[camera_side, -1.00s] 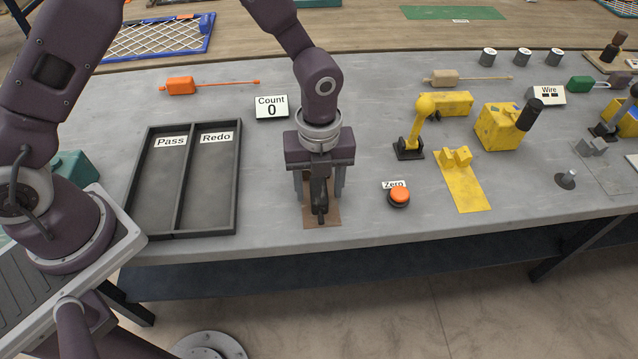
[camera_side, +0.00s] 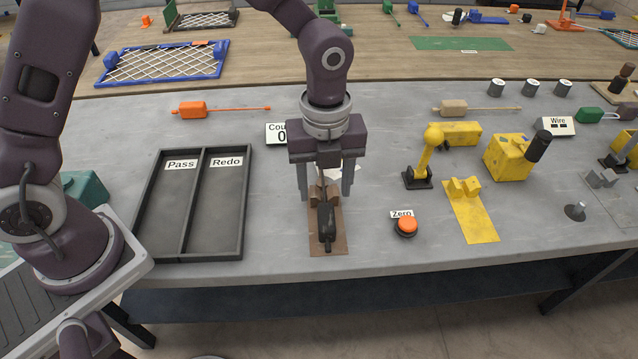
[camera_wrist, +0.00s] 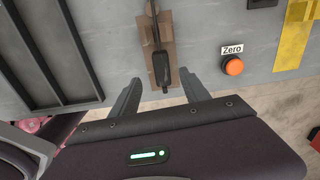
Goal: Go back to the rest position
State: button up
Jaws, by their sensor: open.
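My gripper (camera_side: 325,192) is open in the side view, its two fingers apart above a brown pad (camera_side: 332,246) near the table's front edge. A black handled tool (camera_side: 326,224) lies on the pad, below and between the fingers, and I see nothing held. In the wrist view the open gripper (camera_wrist: 160,92) shows a finger on either side, with the black tool (camera_wrist: 160,66) lying on the brown pad (camera_wrist: 177,45) beyond. The tool's far end is partly hidden by the gripper in the side view.
A black tray (camera_side: 187,255) with Pass and Redo compartments stands to the left, looking empty. The orange Zero button (camera_side: 407,224) and a yellow fixture (camera_side: 470,220) are to the right. The Count sign (camera_side: 276,134) is partly hidden behind my gripper. Bare table lies between pad and button.

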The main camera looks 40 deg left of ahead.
jog(key=s+a+r+n+t, duration=0.1)
jog(key=s+a+r+n, duration=0.25)
jog(key=r+n, duration=0.3)
jog(key=s+a+r+n+t, duration=0.1)
jog(key=s+a+r+n, duration=0.2)
jog(key=a+r+n, duration=0.3)
jog(key=s+a+r+n+t, duration=0.1)
jog(key=s+r+n, duration=0.1)
jog(key=s+n, duration=0.4)
jog(key=s+a+r+n+t, duration=0.2)
jog(key=s+r+n, duration=0.1)
jog(key=s+n, duration=0.4)
jog(key=shift+s+a+r+n, duration=0.2)
jog(key=shift+a+n, duration=0.05)
jog(key=shift+n, duration=0.2)
